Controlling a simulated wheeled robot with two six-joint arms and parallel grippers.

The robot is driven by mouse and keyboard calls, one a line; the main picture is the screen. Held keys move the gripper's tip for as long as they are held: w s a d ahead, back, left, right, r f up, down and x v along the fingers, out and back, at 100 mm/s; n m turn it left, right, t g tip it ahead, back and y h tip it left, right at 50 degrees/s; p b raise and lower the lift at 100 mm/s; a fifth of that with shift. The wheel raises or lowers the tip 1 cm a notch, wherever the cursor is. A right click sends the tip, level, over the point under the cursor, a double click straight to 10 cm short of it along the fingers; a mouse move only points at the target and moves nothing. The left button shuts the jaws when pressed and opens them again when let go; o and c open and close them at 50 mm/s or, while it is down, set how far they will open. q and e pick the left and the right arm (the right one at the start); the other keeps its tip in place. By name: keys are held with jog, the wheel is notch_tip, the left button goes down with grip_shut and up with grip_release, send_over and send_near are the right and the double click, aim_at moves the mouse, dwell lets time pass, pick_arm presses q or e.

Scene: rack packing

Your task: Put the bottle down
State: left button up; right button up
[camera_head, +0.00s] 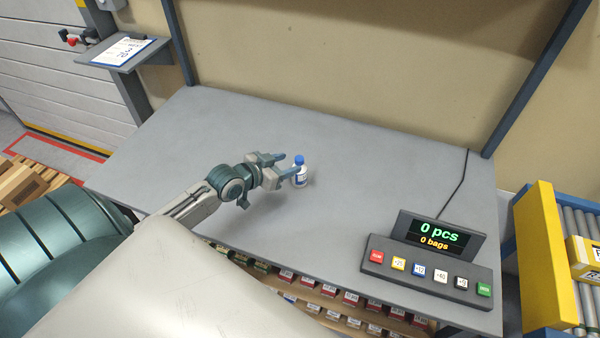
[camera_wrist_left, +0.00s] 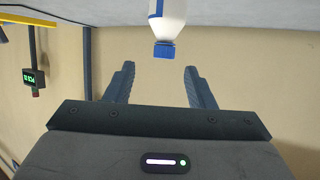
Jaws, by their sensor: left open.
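A small white bottle (camera_head: 300,174) with a blue cap and a blue-and-white label stands upright on the grey table (camera_head: 400,165). My left gripper (camera_head: 287,165) is open just left of the bottle, its fingers pointing at it. In the left wrist view, which looks upside down, the bottle (camera_wrist_left: 168,18) hangs from the top edge with its cap downward. It lies beyond and between the tips of the open left gripper (camera_wrist_left: 160,68), with clear gaps on both sides. The bottle's base is cut off there. My right gripper is not in view.
A counter console (camera_head: 428,268) with coloured buttons and a display reading 0 pcs, 0 bags stands at the table's right front. Shelves of small labelled boxes (camera_head: 350,298) sit below the front edge. A roller conveyor (camera_head: 578,235) is at far right. The table around the bottle is clear.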

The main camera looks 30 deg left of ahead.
aim_at(299, 158)
pick_arm(q)
jog(key=shift+x, duration=0.75)
jog(key=x, duration=0.1)
jog(key=p+x, duration=0.1)
jog(key=x, duration=0.2)
jog(key=shift+a+r, duration=0.1)
jog(key=shift+a, duration=0.15)
jog(key=shift+w+d+f, duration=0.15)
jog(key=shift+w+f, duration=0.15)
jog(key=shift+w, duration=0.25)
grip_shut()
